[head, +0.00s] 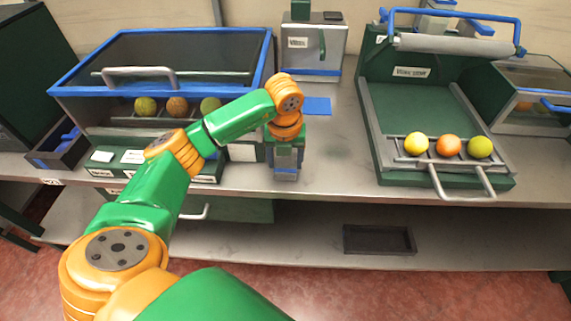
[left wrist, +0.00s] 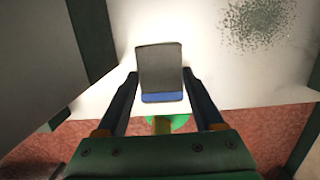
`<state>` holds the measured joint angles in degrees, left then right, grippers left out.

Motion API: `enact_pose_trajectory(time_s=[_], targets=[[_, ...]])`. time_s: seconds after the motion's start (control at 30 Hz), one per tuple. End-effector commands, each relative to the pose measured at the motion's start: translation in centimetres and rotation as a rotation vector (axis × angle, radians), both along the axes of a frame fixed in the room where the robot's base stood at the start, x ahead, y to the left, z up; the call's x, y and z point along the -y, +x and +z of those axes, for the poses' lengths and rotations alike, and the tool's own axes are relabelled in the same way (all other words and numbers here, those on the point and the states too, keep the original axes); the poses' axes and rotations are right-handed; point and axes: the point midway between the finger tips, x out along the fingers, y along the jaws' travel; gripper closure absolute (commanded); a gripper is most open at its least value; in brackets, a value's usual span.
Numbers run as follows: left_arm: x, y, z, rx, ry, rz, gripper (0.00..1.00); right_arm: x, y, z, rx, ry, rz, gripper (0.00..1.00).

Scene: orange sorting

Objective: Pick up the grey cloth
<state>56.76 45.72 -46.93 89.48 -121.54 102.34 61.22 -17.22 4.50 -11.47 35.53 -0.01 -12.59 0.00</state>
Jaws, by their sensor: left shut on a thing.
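The grey cloth (left wrist: 160,65) shows in the left wrist view as a grey pad with a blue strip along its near edge. It lies between the two fingers of my left gripper (left wrist: 161,88), which is shut on it. In the head view my left gripper (head: 286,168) points down at the front edge of the bench, in the middle. There the gripper largely hides the cloth. I cannot tell whether the cloth touches the bench top. My right gripper is not in view.
A blue-framed case (head: 160,45) with several fruits stands left. A green machine (head: 375,120) with two yellow fruits and one orange stands right. A blue flat piece (head: 317,106) lies behind the gripper. A dark speckled patch (left wrist: 258,20) marks the bench. Bench room right of the gripper is clear.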

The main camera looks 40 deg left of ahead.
Motion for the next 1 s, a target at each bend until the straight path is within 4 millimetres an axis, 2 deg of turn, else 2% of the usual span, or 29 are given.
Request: enact_pose_trajectory(time_s=[0.27,0.37,0.43,0.53,0.67,0.8,0.9,1.0], targets=[[0.0,0.1,0.3,0.001,0.0,0.0,0.86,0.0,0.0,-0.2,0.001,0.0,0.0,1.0],[0.0,0.1,1.5,0.004,0.0,0.0,0.86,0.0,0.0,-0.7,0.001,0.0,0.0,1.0],[0.0,0.2,3.0,0.008,-0.001,0.0,0.86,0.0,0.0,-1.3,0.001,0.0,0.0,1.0],[0.1,-2.0,5.8,0.008,0.003,-0.003,0.86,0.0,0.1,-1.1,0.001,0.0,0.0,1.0],[0.2,-5.0,9.9,0.008,0.006,-0.002,0.86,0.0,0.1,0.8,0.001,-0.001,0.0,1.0],[0.6,-9.4,11.3,0.005,0.005,0.0,0.86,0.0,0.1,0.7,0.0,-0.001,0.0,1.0],[0.9,-11.7,12.2,0.004,0.003,0.001,0.86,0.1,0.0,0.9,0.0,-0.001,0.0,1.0],[1.0,-13.1,12.8,0.003,0.001,0.002,0.86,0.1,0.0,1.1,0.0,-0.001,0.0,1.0]])
